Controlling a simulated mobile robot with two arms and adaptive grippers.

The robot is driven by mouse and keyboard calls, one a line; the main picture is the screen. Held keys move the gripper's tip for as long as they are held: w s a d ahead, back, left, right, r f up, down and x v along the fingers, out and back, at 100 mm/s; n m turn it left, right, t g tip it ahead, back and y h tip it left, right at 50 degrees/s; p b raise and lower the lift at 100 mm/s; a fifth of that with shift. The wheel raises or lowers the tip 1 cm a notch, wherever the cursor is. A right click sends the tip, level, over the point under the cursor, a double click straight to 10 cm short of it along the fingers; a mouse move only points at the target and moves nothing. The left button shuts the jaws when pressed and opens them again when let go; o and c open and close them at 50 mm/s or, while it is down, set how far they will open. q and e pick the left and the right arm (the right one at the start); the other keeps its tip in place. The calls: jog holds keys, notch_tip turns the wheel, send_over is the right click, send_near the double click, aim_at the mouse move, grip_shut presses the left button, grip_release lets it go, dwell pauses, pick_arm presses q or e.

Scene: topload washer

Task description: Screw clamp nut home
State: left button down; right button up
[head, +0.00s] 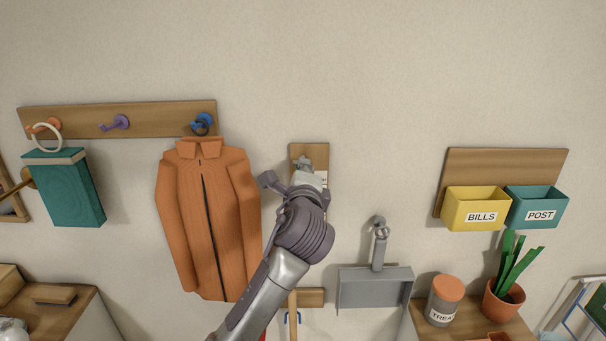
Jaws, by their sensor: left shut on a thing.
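My left gripper (302,180) reaches up from the bottom of the head view to a narrow wooden board (318,153) on the wall. It is shut on a small part at the front of this board, which looks like the clamp nut. My fingers and wrist hide most of that part, so its thread and seating cannot be made out. A small grey fitting (303,163) shows on the board just above my fingers. My right gripper is not in view.
An orange jacket (208,220) hangs close left of my arm under a hook rail (75,120). A grey dustpan (375,288) hangs to the right. Farther right are yellow (474,205) and teal (537,206) boxes, a lidded jar (444,300) and a plant (503,300).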

pick_arm(q)
jog(key=shift+n+b, duration=0.5)
jog(key=shift+n, duration=1.1)
jog(key=c, duration=1.3)
grip_release()
jog(key=s, duration=1.2)
jog(key=shift+f, duration=0.1)
